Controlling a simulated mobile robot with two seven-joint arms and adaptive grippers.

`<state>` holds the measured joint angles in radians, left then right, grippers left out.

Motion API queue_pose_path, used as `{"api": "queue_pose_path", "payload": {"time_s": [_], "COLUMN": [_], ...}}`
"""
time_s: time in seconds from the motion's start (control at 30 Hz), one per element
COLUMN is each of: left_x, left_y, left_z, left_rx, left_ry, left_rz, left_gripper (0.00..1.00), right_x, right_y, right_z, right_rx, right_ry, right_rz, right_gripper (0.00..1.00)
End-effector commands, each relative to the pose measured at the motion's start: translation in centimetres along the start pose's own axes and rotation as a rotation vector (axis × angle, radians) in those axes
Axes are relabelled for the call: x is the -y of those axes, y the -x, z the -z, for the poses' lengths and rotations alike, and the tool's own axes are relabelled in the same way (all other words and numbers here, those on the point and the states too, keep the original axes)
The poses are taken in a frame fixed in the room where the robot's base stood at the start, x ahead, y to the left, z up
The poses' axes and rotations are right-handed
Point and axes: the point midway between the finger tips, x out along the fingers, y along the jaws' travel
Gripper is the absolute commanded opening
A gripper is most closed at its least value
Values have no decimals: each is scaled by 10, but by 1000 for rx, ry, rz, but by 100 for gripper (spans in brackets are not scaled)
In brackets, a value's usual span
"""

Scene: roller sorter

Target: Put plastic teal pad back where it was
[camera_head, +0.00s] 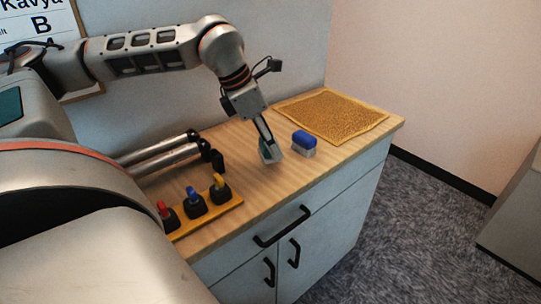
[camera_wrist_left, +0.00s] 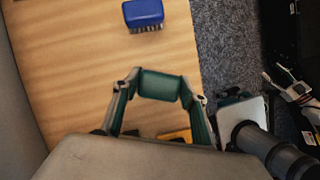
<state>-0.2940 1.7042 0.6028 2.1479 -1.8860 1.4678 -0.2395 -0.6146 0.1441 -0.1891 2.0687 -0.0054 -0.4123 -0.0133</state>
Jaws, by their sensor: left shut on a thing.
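My left gripper (camera_head: 269,157) is low over the wooden counter, left of the blue brush. It is shut on the teal pad (camera_head: 265,150), which is mostly hidden by the fingers in the head view. In the left wrist view the teal pad (camera_wrist_left: 159,86) spans the gap between the two fingertips. I cannot tell whether the pad touches the counter.
A blue brush (camera_head: 304,139) with pale bristles stands just right of the gripper. A yellow textured mat (camera_head: 332,114) lies at the counter's far right. Red, blue and yellow knobs stand on a yellow strip (camera_head: 207,220) at front left, beside metal rollers (camera_head: 160,149).

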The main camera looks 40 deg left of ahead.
Motion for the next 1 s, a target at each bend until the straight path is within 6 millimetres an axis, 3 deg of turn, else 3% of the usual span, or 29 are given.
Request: {"api": "queue_pose_path", "payload": {"time_s": [0.3, 0.7, 0.73, 0.8, 1.0], "left_x": [1, 0, 0, 0, 0], "left_y": [-36, -41, -41, -40, -40], "left_z": [16, 17, 18, 17, 17], "left_rx": [-3, 1, 0, 1, 1], "left_ry": [1, 0, 0, 0, 0], "left_rz": [3, 0, 1, 0, 0], "left_gripper": [25, 25, 45, 59, 59], "right_x": [2, 1, 1, 1, 1], "right_y": [-2, -3, -3, -3, -3], "right_z": [-10, -2, -1, 0, 1], "right_rx": [12, -1, -3, -4, -6], "right_ry": [0, 0, 0, 0, 0], "right_rz": [3, 0, 0, 0, 0], "right_gripper": [50, 50, 50, 50, 50]}}
